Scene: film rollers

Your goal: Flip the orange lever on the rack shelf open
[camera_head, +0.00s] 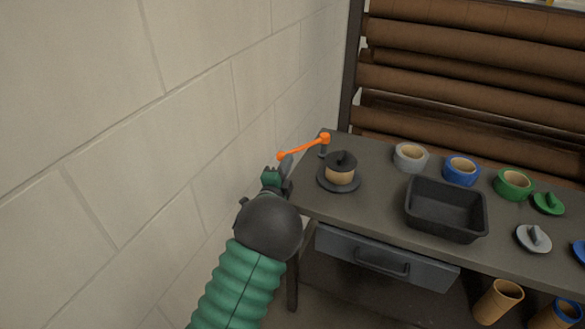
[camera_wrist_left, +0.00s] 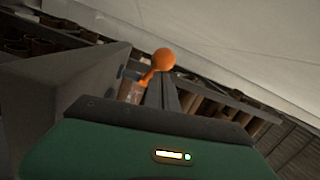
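The orange lever (camera_head: 303,148) is mounted at the far left corner of the shelf top (camera_head: 385,185). Its arm points left, past the shelf edge toward the wall, and ends in a small ball. My left gripper (camera_head: 284,168) is just below and in front of the ball end. In the left wrist view the orange ball (camera_wrist_left: 164,59) shows just beyond a dark finger (camera_wrist_left: 162,92). I cannot tell whether the gripper touches the lever, or how far its fingers are apart. My right gripper is in neither view.
A pale block wall (camera_head: 150,130) stands close on the left. A black-lidded roll (camera_head: 341,168) sits near the lever. A black bin (camera_head: 446,208), grey tape (camera_head: 410,157), blue tape (camera_head: 461,170) and green tape (camera_head: 513,184) are farther right. A drawer (camera_head: 385,258) is below.

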